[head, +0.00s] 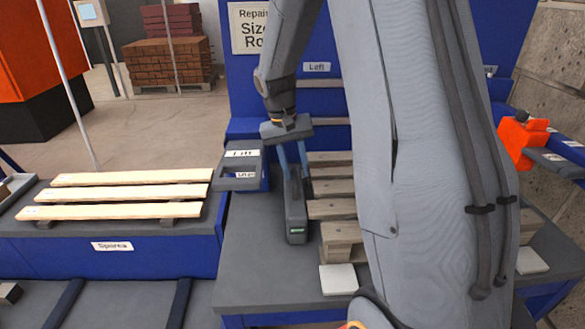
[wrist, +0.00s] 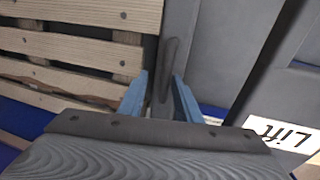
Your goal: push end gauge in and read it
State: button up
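The end gauge (head: 296,215) is a long dark grey block with a small green display at its near end. It lies along the left side of a wooden pallet (head: 333,187) on the grey table. The digits are too small to read. My gripper (head: 293,168) is over the gauge, pointing down, with its blue fingers apart. In the wrist view my gripper (wrist: 158,80) has one finger on each side of the gauge's dark upright handle (wrist: 169,62). A gap shows on the left of the handle; on the right the finger is close, and I cannot tell if it touches.
A grey part labelled Lift (head: 241,166) stands just left of the gauge. Pale planks (head: 130,194) lie on the blue Spares bench (head: 110,246) at left. An orange tool (head: 522,143) is at right. My arm hides much of the pallet.

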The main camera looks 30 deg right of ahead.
aim_at(289, 187)
jog(key=shift+w+a, duration=0.1)
jog(key=shift+a, duration=0.1)
jog(key=shift+w+a+r, duration=0.1)
jog(key=shift+a+r, duration=0.05)
jog(key=shift+r, duration=0.4)
notch_tip(289, 187, up, 7)
jog(key=a+b, duration=0.1)
jog(key=shift+w+f+b, duration=0.15)
jog(key=shift+f+b, duration=0.05)
jog(key=shift+b, duration=0.1)
jog(key=shift+f, duration=0.1)
